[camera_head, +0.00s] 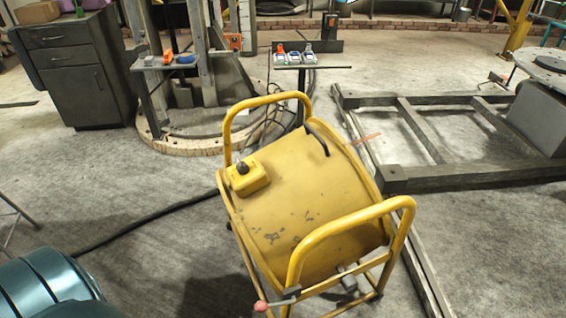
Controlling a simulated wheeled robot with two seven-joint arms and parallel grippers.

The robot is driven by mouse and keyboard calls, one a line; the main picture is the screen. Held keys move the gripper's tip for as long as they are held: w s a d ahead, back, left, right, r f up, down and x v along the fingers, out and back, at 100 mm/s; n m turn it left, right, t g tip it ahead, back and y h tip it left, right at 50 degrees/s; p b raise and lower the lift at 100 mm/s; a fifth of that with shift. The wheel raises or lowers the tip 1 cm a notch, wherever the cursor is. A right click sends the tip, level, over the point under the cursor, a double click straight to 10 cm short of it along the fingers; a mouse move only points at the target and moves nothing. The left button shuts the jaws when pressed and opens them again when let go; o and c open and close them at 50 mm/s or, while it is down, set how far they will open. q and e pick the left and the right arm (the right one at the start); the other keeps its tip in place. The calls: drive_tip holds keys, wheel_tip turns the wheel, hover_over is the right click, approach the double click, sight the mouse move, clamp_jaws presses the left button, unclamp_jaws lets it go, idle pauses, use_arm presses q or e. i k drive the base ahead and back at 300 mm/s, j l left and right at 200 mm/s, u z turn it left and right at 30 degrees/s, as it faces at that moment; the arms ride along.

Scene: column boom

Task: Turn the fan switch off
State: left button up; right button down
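A yellow drum fan (310,205) in a tubular yellow frame stands on the concrete floor in the middle of the head view. A small yellow switch box (249,179) sits on the left of its top, with a dark knob (242,167) on it. I cannot tell which position the knob is in. A black handle (317,138) is on the drum's far side. Neither of my grippers shows in the view.
A black cable (150,215) runs along the floor to the fan's left side. A dark metal frame (440,170) lies at the right. A dark drawer cabinet (75,65) stands at the back left. The floor left of the fan is mostly clear.

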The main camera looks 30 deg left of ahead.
sight(242, 167)
drive_tip(key=u, duration=1.25)
